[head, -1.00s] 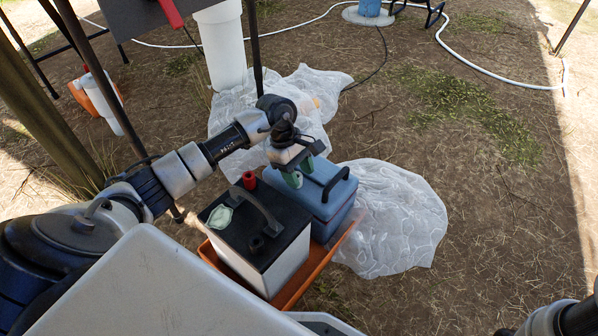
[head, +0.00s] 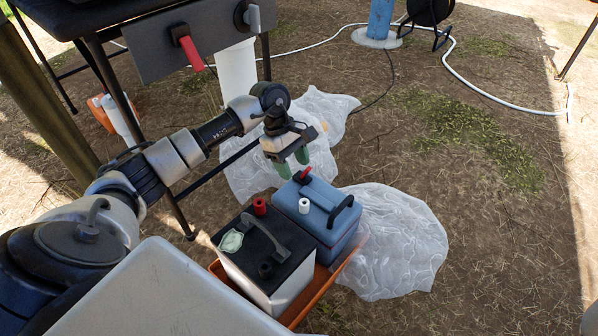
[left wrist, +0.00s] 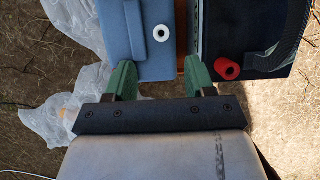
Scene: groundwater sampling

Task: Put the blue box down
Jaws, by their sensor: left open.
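The blue box (head: 318,212) sits upright beside a black-topped white box (head: 240,265), both in an orange tray (head: 316,298) on the ground. The blue box has a dark handle, a white cap and a red fitting on top. In the left wrist view, the open fingers (left wrist: 160,68) have the blue box (left wrist: 118,30) ahead on the left and the black lid (left wrist: 245,45) on the right. My right gripper is out of view.
Clear plastic sheets (head: 400,245) lie right of and behind the tray. A dark panel with a red handle (head: 188,46) stands at the upper left, its legs near my left arm. A white hose (head: 500,98) crosses the back. Bare ground on the right is free.

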